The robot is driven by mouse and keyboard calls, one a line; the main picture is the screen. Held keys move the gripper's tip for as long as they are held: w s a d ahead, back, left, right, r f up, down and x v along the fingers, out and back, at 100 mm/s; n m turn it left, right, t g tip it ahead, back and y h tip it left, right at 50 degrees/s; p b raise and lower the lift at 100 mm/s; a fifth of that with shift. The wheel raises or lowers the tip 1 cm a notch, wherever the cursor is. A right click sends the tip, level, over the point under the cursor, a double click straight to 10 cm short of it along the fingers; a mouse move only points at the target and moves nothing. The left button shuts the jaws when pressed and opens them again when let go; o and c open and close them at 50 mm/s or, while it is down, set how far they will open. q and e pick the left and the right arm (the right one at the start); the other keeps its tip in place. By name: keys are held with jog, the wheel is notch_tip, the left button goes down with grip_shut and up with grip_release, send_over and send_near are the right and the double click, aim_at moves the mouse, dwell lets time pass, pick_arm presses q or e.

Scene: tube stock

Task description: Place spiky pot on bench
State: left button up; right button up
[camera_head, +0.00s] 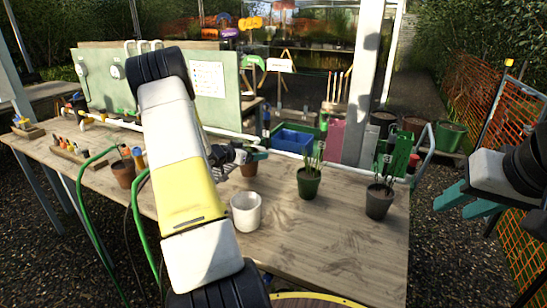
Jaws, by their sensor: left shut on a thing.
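A brown pot (249,169) is at the middle of the wooden bench (310,235), partly hidden by my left gripper (252,156). That gripper is shut on the brown pot at its rim; any plant in it is not clear. A green pot (309,186) with thin upright spiky leaves stands on the bench to the right. A dark grey pot (378,204) with a spiky plant stands near the bench's right edge. I cannot tell which is the spiky pot. My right gripper (466,203) is open and empty, off the bench's right side.
A terracotta pot (123,174) and green hoses (140,215) are at the left. A blue crate (292,141) and white post (362,80) are behind. The front right of the bench is clear.

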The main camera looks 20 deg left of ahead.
pick_arm(q)
jog(key=shift+f, duration=1.3)
jog(key=shift+f, duration=0.1)
jog(key=o, duration=1.7)
jog(key=shift+s, duration=0.1)
